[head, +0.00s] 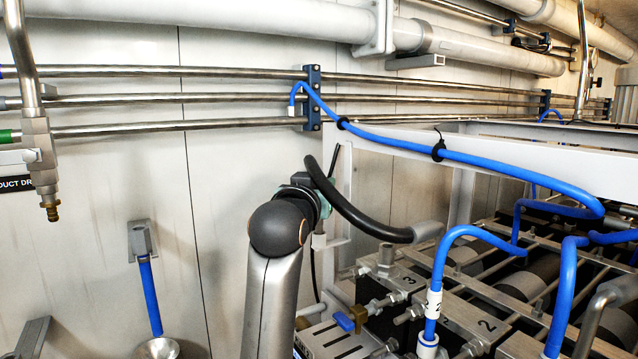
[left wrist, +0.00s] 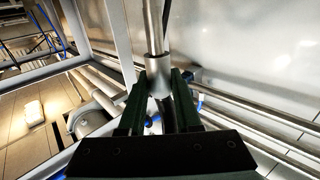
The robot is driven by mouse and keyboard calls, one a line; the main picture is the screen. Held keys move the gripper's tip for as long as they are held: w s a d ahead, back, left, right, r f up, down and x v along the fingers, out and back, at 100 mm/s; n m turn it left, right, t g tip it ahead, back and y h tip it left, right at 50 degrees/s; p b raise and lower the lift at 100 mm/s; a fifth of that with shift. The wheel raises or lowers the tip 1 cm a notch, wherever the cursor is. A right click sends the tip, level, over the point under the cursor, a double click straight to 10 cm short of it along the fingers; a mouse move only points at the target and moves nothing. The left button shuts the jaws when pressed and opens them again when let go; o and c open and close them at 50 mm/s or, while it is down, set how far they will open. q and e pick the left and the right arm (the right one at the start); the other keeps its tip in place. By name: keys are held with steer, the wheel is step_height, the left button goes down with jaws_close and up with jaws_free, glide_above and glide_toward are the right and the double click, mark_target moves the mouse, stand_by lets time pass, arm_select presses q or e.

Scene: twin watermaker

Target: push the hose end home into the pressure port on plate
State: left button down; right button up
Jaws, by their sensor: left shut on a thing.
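In the left wrist view, the two dark fingers of my left gripper (left wrist: 161,80) are closed around a pale metal, sleeve-like hose end (left wrist: 157,66). A thinner metal tube runs up from it. In the head view my left wrist hides most of the gripper. A black hose (head: 352,208) arcs from just behind the wrist down right to a grey fitting (head: 428,232). I cannot make out the pressure port. My right gripper is out of view.
A white frame beam (head: 400,165) crosses behind, with a blue hose (head: 480,162) along it. Numbered metal blocks (head: 485,325) with blue hoses fill the lower right. A blue-handled valve (head: 350,318) sits below the black hose.

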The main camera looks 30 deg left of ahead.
arm_select(q)
steer(key=shift+f+b, duration=0.3)
steer(key=shift+f, duration=0.4)
steer(key=c, duration=0.5)
jaws_free()
steer(key=b+v, duration=0.1)
steer(key=v, duration=1.1)
steer(key=shift+s+d, duration=0.15)
steer(key=shift+s, duration=0.1)
